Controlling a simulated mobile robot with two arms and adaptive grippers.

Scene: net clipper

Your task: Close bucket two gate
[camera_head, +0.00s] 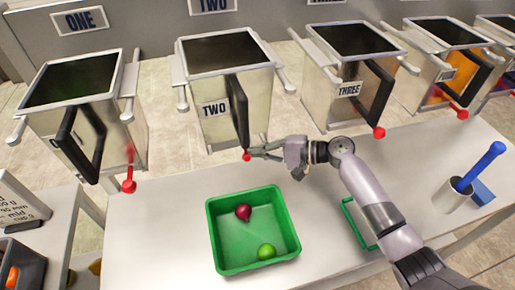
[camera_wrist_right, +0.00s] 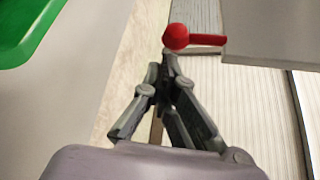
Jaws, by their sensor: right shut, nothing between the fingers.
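Bucket two (camera_head: 204,128) is a pale metal bin with a dark top and a "TWO" label, behind the white table. Its black-framed gate (camera_head: 240,112) stands out from the bucket's front at an angle. A red ball knob (camera_head: 247,156) shows below the gate; a red knob on a short red stem also shows in the right wrist view (camera_wrist_right: 176,37). My right gripper (camera_head: 259,152) is shut and empty, its tips just beside the knob. In the wrist view its fingertips (camera_wrist_right: 168,62) lie just below the ball; I cannot tell whether they touch. My left gripper is not in view.
Bucket one (camera_head: 129,123) and bucket three (camera_head: 318,92) flank bucket two, with their black gates also standing out. A green tray (camera_head: 216,238) on the white table (camera_head: 150,245) holds a red onion-like item and a lime. A blue-handled tool (camera_head: 485,165) stands at the right.

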